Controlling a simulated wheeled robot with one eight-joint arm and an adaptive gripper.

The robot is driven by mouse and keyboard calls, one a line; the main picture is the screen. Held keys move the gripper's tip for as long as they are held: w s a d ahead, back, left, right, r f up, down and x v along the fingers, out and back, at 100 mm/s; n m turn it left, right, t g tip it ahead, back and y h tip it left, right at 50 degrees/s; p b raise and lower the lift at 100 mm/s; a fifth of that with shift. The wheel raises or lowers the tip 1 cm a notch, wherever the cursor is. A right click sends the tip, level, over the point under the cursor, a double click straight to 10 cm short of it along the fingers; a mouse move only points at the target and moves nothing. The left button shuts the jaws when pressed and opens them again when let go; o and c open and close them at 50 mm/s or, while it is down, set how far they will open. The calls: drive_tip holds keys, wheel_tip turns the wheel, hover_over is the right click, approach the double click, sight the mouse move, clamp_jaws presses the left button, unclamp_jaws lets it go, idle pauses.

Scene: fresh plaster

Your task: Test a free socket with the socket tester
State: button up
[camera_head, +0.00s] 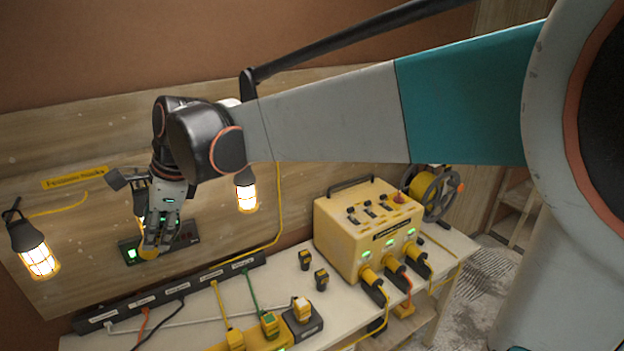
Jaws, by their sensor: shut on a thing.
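My gripper (155,238) points down in front of the back board at the left. It is shut on a small yellow thing (149,254), mostly hidden by the fingers; I cannot tell for sure that it is the socket tester. Behind it is a dark panel (188,239) with a lit green patch at its left end. A yellow power box (335,240) stands on the bench at the right, with several yellow plugs (370,277) along its lower front and green lights above them. A long black labelled strip (170,292) lies on the bench below my gripper, with cables running from it.
Lit caged lamps (38,258) hang at the left and another (246,192) right of my gripper. Two small black-and-yellow pieces (321,279) stand on the bench (275,290). Yellow plugs (269,325) and a black block (302,323) are at the front. A cable reel (430,190) stands behind the box.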

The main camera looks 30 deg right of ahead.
wheel_tip(320, 180, up, 51)
drive_tip(key=p, duration=1.7)
idle(4.5)
